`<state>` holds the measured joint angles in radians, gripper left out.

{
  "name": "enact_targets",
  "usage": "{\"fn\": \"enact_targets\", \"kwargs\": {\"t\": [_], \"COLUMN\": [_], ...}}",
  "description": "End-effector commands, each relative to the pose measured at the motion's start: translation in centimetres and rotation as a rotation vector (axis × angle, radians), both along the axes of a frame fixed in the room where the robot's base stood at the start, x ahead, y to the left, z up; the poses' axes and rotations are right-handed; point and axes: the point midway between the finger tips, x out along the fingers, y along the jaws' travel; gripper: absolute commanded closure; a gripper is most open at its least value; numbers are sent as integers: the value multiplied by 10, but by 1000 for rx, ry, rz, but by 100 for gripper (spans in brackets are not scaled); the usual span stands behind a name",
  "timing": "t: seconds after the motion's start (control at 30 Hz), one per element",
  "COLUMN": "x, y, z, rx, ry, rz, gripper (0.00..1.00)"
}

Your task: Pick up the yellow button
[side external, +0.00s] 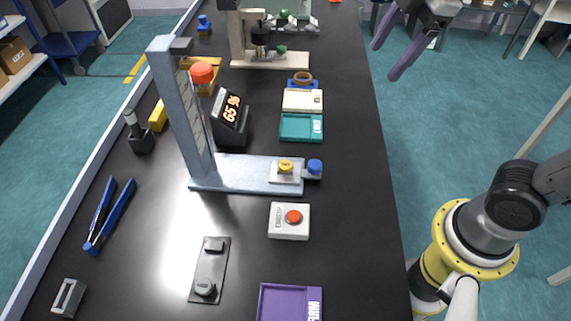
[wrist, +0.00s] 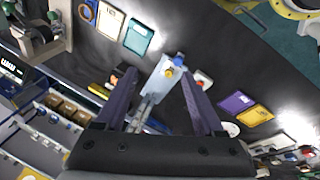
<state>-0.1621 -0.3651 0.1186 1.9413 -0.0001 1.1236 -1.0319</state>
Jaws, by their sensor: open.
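The yellow button (side external: 286,166) is a small round yellow piece on a light plate at the right end of the grey-blue stand's base (side external: 235,174). A blue knob (side external: 315,166) sits just right of it. In the wrist view the yellow button (wrist: 169,73) appears between my finger lines, near the blue knob (wrist: 179,58). My gripper (side external: 384,62) has two purple fingers, spread apart and empty. It hangs high at the upper right, well away from the button. The fingers also show in the wrist view (wrist: 156,76).
A white box with a red button (side external: 290,220) lies in front of the base. A teal tray (side external: 301,128) and a 65% display (side external: 231,118) stand behind it. The stand's tall column (side external: 180,105) rises left. A purple tray (side external: 290,303) lies at the front.

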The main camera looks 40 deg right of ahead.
Motion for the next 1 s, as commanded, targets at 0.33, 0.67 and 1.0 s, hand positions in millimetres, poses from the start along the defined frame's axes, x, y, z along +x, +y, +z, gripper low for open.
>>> {"fn": "enact_targets", "kwargs": {"t": [0.33,0.67,1.0], "x": [94,94,93], "y": [106,144,143], "z": [-57,-106,-166], "rx": [-124,-149,-148], "ry": [207,298,297], "rz": [525,608,605], "gripper": [30,30,30]}}
